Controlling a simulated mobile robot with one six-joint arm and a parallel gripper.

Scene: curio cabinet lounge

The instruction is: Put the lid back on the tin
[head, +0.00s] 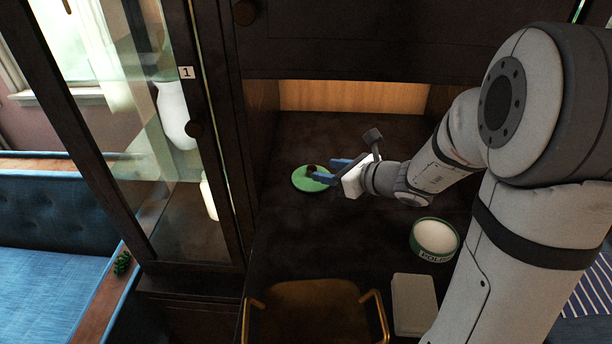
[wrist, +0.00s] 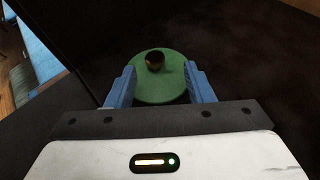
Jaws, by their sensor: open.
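The round green lid (head: 308,183) with a dark knob lies flat on the dark cabinet surface, left of the tin. In the wrist view the lid (wrist: 160,88) sits ahead of and partly between my fingers, its knob (wrist: 155,60) just beyond the fingertips. My gripper (head: 326,170) is open around the near part of the lid; the blue fingers (wrist: 159,76) stand on either side, and I cannot tell whether they touch it. The green tin (head: 436,254) with a pale label stands uncovered to the right, below my forearm in the head view, its pale inside showing.
A pale box (head: 413,304) stands in front of the tin. A glass cabinet door (head: 150,150) is at left. The dark surface between lid and tin is clear.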

